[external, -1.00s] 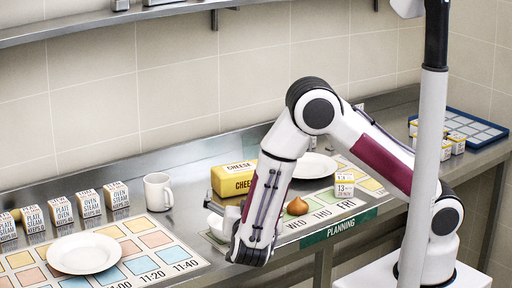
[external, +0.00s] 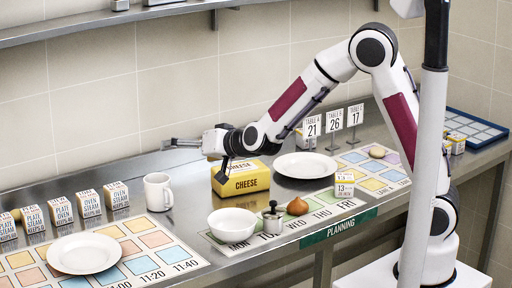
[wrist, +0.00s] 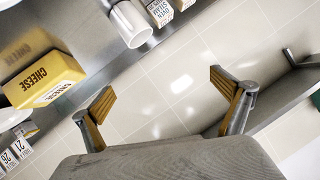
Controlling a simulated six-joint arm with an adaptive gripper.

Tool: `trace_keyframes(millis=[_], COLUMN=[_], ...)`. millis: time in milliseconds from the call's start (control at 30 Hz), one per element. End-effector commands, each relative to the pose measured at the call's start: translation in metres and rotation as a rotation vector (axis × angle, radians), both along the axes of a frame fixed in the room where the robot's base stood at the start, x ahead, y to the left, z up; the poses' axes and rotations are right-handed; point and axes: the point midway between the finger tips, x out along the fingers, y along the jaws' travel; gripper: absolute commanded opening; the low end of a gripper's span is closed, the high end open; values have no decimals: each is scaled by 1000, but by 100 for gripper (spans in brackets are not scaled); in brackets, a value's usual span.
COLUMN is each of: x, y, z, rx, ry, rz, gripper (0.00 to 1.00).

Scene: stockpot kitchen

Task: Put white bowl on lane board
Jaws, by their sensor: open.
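The white bowl (external: 232,226) stands upright and looks empty, at the left end of the board with day names and a green PLANNING strip (external: 338,228). Another board (external: 170,262), with coloured squares and times, lies at the lower left and bears a white plate (external: 84,254). I cannot tell by label which is the lane board. My gripper (external: 196,156) is raised behind the bowl, near the yellow cheese box, apart from the bowl. In the wrist view my gripper (wrist: 162,86) has its fingers wide apart, with nothing between them.
The cheese box (external: 240,179) stands behind the bowl. A small metal pot (external: 272,219) and an onion (external: 297,206) are to its right. A mug (external: 158,192) stands left, a second plate (external: 305,165) behind. Several small cartons (external: 60,210) line the far left.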

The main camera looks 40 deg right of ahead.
Motion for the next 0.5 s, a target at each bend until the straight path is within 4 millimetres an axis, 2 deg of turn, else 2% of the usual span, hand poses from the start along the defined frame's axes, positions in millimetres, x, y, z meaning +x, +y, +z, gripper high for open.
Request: trace_keyframes(millis=[233, 500], x=[-17, -52], y=[5, 0], z=[-1, -21], rx=[-84, -233], ry=[101, 245], rz=[174, 337], gripper=[100, 100])
